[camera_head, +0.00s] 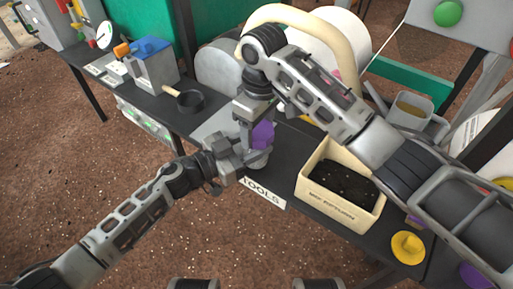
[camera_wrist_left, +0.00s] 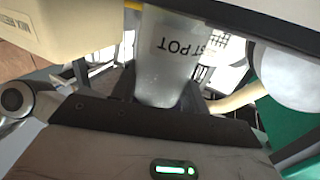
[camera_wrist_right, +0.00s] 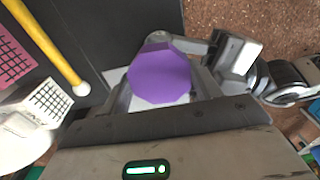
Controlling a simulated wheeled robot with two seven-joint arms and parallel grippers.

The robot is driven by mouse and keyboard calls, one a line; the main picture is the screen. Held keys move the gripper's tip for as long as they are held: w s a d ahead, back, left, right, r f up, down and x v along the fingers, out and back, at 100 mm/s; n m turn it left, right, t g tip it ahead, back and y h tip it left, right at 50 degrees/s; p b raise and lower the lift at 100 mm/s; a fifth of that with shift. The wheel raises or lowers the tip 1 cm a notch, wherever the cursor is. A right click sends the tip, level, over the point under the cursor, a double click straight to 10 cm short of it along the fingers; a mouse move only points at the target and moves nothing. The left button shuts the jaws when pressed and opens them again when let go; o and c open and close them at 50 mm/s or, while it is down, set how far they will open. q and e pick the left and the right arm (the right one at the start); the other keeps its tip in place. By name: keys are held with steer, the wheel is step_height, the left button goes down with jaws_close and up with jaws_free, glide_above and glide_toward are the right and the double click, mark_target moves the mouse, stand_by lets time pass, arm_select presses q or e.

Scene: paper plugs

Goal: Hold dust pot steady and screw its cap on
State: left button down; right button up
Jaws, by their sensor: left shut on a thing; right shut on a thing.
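The dust pot (camera_wrist_left: 166,65) is a pale grey cup with dark lettering, between the fingers of my left gripper (camera_wrist_left: 165,100) in the left wrist view. In the head view the pot (camera_head: 257,158) stands at the table's front edge, with my left gripper (camera_head: 232,160) shut on its side. The purple faceted cap (camera_head: 262,134) is directly above the pot. My right gripper (camera_head: 252,122) comes down from above and is shut on the cap, which also shows in the right wrist view (camera_wrist_right: 160,77). Whether cap and pot threads touch is hidden.
A cream box of dark material (camera_head: 312,182) stands right of the pot. A yellow knobbed piece (camera_head: 408,247) lies farther right. A TOOLS label (camera_head: 262,193) marks the front edge.

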steer(key=m, duration=0.6)
steer(key=shift+a, duration=0.1)
steer(key=m, duration=0.6)
steer(key=shift+s, duration=0.1)
steer(key=m, duration=0.6)
steer(key=shift+m, duration=0.3)
steer(key=m, duration=0.4)
steer(key=o, duration=1.1)
